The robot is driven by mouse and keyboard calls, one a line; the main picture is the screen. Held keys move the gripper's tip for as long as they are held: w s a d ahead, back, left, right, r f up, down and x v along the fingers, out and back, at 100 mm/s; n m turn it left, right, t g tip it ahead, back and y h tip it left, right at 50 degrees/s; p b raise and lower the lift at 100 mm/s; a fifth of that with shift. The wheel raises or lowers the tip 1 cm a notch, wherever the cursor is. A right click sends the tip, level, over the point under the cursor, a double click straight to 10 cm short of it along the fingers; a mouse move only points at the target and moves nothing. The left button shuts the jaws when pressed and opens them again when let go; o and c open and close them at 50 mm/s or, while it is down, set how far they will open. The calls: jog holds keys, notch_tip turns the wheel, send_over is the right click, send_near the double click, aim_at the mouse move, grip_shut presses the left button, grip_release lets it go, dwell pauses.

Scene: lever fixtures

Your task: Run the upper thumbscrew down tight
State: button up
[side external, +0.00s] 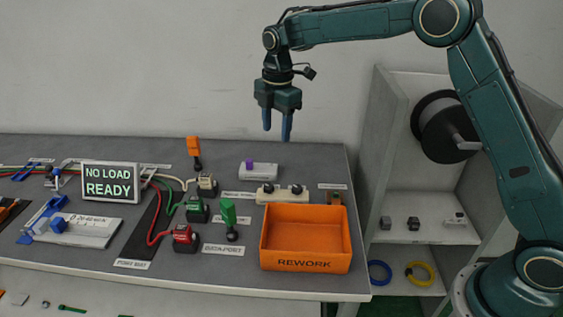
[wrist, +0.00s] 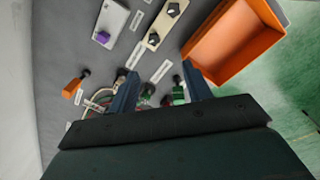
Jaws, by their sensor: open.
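A cream bar (side external: 282,197) on the bench carries two dark knobs, a left knob (side external: 268,187) and a right knob (side external: 297,189), which look like thumbscrews. In the wrist view the bar (wrist: 163,23) shows them as an upper knob (wrist: 174,9) and a lower knob (wrist: 154,39). I cannot tell how far either is screwed down. My gripper (side external: 277,132) is open and empty, pointing down, high above the back of the bench and apart from everything. Its fingers also show in the wrist view (wrist: 159,78), with the bar beyond their tips.
An orange REWORK bin (side external: 305,265) stands in front of the bar. A white block with a purple knob (side external: 250,164) lies behind it. An orange-handled lever (side external: 194,148) and a green-handled lever (side external: 229,213) stand up to the left. A display (side external: 110,182) reads NO LOAD READY.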

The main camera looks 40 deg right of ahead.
jog(key=n, duration=0.2)
send_over(268, 186)
jog(key=shift+g, duration=0.3)
notch_tip(268, 186, down, 5)
jog(key=shift+d+r, duration=0.1)
jog(key=shift+r, duration=0.1)
jog(key=shift+f, duration=0.1)
notch_tip(268, 186, down, 14)
jog(key=shift+r, duration=0.2)
jog(key=c, duration=1)
